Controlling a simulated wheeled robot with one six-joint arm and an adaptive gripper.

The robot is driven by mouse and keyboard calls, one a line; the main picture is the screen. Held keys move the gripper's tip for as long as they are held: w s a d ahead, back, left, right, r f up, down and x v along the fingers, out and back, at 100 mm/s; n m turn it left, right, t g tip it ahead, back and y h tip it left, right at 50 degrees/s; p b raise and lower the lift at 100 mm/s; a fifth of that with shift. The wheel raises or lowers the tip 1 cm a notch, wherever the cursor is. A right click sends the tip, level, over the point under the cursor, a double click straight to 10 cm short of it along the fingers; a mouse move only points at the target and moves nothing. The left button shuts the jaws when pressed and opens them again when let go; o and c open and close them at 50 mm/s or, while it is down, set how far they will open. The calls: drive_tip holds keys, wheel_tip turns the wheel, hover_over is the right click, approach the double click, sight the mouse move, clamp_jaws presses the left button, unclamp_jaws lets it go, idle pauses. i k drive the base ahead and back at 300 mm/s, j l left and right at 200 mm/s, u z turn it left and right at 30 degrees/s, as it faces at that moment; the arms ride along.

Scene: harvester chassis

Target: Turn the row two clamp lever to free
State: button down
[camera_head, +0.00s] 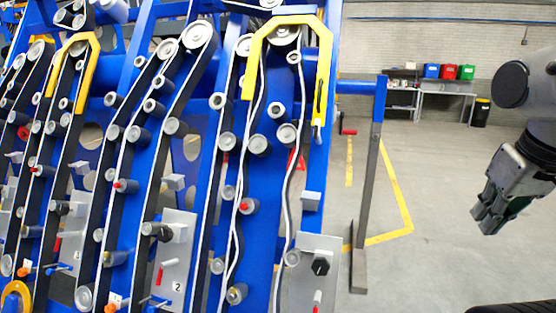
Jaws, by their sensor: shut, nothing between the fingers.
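The grey plate marked 2 (183,258) is low on the blue chassis, in the lower left-centre of the head view. A short red lever (160,271) stands near-upright on its left part, beside the number. A dark roller with a grey block (160,231) sits higher on the same plate. I cannot tell for sure which of these is the clamp lever, nor its set position. My gripper (483,220) is at the right edge, shut and empty, pointing down and left. It is far to the right of the plate, apart from the chassis.
The blue chassis (270,190) with belts, rollers and yellow guards (257,55) fills the left. Another plate (315,255) with a black knob is right of plate 2. A grey post (368,190) stands between chassis and gripper. Open floor (440,230) lies beyond.

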sight(162, 265)
drive_tip(key=u, duration=1.3)
drive_tip(key=i, duration=0.2)
